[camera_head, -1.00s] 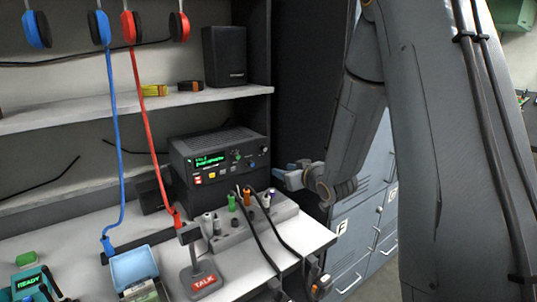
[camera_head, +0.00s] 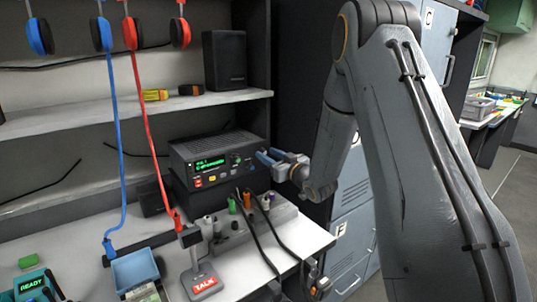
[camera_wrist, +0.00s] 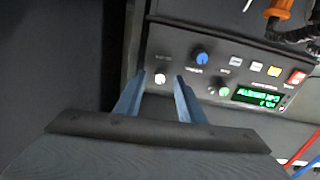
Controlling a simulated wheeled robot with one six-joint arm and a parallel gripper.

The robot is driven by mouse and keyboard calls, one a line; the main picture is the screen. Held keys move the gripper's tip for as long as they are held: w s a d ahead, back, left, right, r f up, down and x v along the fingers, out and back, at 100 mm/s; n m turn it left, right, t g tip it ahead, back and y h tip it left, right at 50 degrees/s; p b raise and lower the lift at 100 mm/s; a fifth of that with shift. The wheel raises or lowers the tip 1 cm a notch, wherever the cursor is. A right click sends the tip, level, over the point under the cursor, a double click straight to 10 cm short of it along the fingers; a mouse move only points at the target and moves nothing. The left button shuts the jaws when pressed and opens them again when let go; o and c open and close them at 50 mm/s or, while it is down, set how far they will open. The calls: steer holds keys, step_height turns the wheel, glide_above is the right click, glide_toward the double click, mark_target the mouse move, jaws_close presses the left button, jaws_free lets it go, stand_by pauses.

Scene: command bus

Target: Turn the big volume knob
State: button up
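The labels are too blurred to tell which is volume. My gripper (camera_head: 266,155) is at the right end of the panel. In the wrist view my gripper (camera_wrist: 159,84) is open and empty, its blue fingers apart. The pale knob appears in line with the gap between the fingertips; contact cannot be told.
A connector block (camera_head: 240,225) with plugs and cables stands in front of the radio. A talk microphone (camera_head: 198,275) and a blue tray (camera_head: 135,268) are on the counter. A shelf (camera_head: 130,108) with a speaker (camera_head: 225,60) is above. Grey lockers (camera_head: 350,230) stand to the right.

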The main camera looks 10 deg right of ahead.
steer(key=shift+w, duration=0.15)
steer(key=shift+c, duration=0.4)
jaws_close()
steer(key=shift+m, duration=0.3)
steer(key=m, duration=0.4)
steer(key=shift+p, duration=0.35)
steer(key=m, duration=0.4)
steer(key=shift+m+p, duration=0.3)
steer(key=shift+p, duration=0.1)
